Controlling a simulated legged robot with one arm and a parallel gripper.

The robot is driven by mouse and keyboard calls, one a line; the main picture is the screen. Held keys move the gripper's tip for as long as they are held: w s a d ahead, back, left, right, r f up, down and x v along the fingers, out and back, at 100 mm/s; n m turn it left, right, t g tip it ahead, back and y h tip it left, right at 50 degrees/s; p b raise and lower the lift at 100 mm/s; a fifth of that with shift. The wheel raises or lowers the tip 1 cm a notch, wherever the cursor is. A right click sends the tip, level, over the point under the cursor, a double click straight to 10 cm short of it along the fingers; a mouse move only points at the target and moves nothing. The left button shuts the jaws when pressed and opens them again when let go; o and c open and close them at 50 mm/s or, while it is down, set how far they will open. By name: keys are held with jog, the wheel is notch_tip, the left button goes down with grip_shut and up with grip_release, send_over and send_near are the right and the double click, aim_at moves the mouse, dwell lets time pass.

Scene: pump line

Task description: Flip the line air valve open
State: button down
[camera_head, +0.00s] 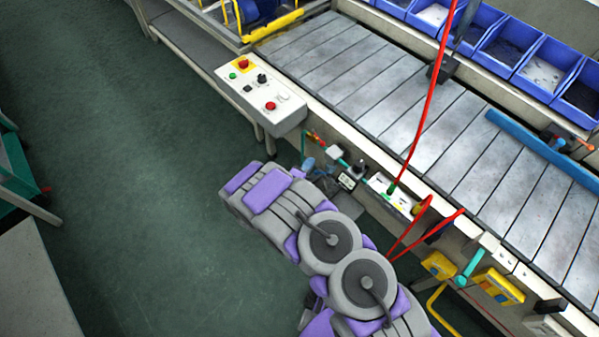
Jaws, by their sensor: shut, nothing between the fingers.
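A teal air line runs along the conveyor's front side, just above my arm in the picture. A small orange-red lever (315,136) sits at its left end; it looks like the air valve's handle, but it is too small to tell how it is turned. A white block (334,152), a blue-grey bowl-like part (308,164) and a small dial unit (347,181) sit along the same line. My purple and grey arm spans the lower middle and covers part of this area. I cannot make out my gripper's fingers; they seem hidden behind the arm.
A control box (262,88) with red and green buttons juts out above left. A red hose (428,110) hangs over the conveyor (385,90) to the front panel. Yellow boxes (497,286) line the front at lower right. The green floor (130,190) at left is clear.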

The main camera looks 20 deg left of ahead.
aim_at(324, 145)
jog(key=b+x, duration=0.1)
jog(key=x, duration=0.7)
jog(key=shift+d+r, duration=0.15)
jog(key=shift+r, duration=0.05)
jog(key=shift+w+p, duration=0.1)
jog(key=shift+p, duration=0.3)
jog(key=shift+w+d+n+y+p, duration=0.2)
jog(key=shift+w+n+y+p, duration=0.3)
jog(key=shift+p, duration=0.65)
jog(key=shift+w+d+f+y+p, duration=0.15)
jog(key=shift+d+y+p, duration=0.4)
jog(key=shift+p, duration=0.7)
